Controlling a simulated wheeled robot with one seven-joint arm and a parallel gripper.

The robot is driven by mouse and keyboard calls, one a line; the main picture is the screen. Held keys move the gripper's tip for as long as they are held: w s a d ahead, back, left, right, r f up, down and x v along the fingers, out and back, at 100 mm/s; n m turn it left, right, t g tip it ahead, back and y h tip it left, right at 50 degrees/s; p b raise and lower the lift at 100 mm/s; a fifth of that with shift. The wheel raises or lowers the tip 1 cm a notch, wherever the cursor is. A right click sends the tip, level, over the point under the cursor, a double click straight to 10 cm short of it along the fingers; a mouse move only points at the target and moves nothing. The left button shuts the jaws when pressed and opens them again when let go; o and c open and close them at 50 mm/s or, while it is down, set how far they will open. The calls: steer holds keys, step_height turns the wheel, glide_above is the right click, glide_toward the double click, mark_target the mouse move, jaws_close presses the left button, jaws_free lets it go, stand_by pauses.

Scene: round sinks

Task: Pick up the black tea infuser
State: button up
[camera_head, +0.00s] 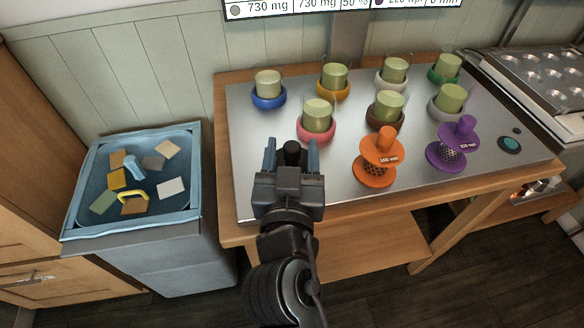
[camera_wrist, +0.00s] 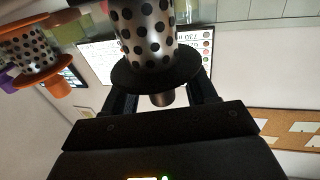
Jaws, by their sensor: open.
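The black tea infuser (camera_wrist: 145,78) fills the upper middle of the wrist view. It has a perforated silver basket, a wide black disc and a short black handle. The handle points toward my gripper (camera_wrist: 162,92) and lies between its two open fingers, with gaps on both sides. In the head view my gripper (camera_head: 291,155) is above the left front of the metal table top, fingers pointing away. Only a black knob of the infuser (camera_head: 291,147) shows there between the fingertips; the rest is hidden.
An orange infuser (camera_head: 378,173) and a purple infuser (camera_head: 465,122) stand to the right on the table (camera_head: 240,130). Several green cups in coloured rings stand behind; the one in the pink ring (camera_head: 316,134) is close to my gripper. A blue sink (camera_head: 72,215) with sponges is left.

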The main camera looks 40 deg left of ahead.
steer(key=shift+c, duration=0.4)
steer(key=c, duration=0.9)
steer(key=shift+c, duration=0.4)
steer(key=shift+r, duration=0.1)
